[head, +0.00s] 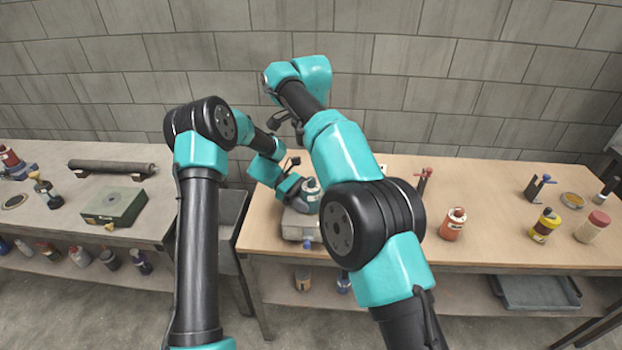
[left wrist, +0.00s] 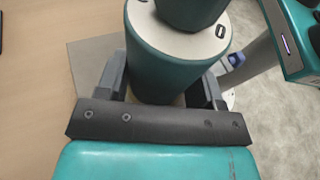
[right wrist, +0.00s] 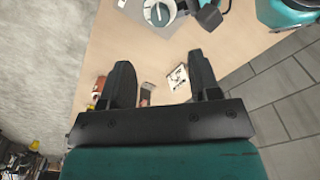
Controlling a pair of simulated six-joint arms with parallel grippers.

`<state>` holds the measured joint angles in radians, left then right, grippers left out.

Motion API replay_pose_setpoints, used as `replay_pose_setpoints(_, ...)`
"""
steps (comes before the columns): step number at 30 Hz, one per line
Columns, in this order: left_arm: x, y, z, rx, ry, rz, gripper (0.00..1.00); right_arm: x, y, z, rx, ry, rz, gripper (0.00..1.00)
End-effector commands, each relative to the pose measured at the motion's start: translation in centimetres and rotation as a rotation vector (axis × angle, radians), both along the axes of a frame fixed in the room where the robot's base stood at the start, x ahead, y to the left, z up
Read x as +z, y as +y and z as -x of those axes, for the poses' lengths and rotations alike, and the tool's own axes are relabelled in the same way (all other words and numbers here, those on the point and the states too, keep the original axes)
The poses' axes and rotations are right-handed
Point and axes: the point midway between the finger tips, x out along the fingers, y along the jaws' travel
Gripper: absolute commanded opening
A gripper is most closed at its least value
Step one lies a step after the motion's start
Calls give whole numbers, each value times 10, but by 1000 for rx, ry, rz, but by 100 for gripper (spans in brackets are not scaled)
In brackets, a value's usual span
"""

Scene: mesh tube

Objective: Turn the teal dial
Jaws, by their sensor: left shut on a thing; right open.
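The teal dial is a knob (left wrist: 190,8) with a white scale ring, on top of a wider teal body (left wrist: 160,62). In the right wrist view the dial (right wrist: 160,12) shows from above with a white pointer mark. In the head view the teal body (head: 311,198) stands upright on the wooden bench, partly hidden by my arms. My left gripper (left wrist: 163,80) is shut on the wider body below the scale ring, one finger on each side. My right gripper (right wrist: 161,65) is open and empty, held above the bench and apart from the dial.

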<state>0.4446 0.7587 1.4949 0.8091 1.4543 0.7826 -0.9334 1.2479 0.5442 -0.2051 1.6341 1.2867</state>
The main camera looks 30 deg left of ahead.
Motion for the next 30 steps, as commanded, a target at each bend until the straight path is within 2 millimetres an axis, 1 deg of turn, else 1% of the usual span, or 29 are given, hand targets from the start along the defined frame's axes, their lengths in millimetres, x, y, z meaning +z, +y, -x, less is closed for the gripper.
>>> replay_pose_setpoints(8, 0, 0, 0, 0, 0, 0, 48, -6, 0, 0, 1, 0, 1, 57)
replay_pose_setpoints(14, 0, 0, 0, 0, 0, 0, 48, -24, 0, 0, 1, 1, 2, 57)
replay_pose_setpoints(16, 0, 0, 0, 0, 0, 0, 48, -32, -1, 0, 2, 1, 2, 57)
replay_pose_setpoints(27, 0, 0, 0, 0, 0, 0, 48, -95, -1, 0, 2, 1, 2, 57)
replay_pose_setpoints(30, 0, 0, 0, 0, 0, 0, 48, -108, -1, 0, 2, 0, 1, 57)
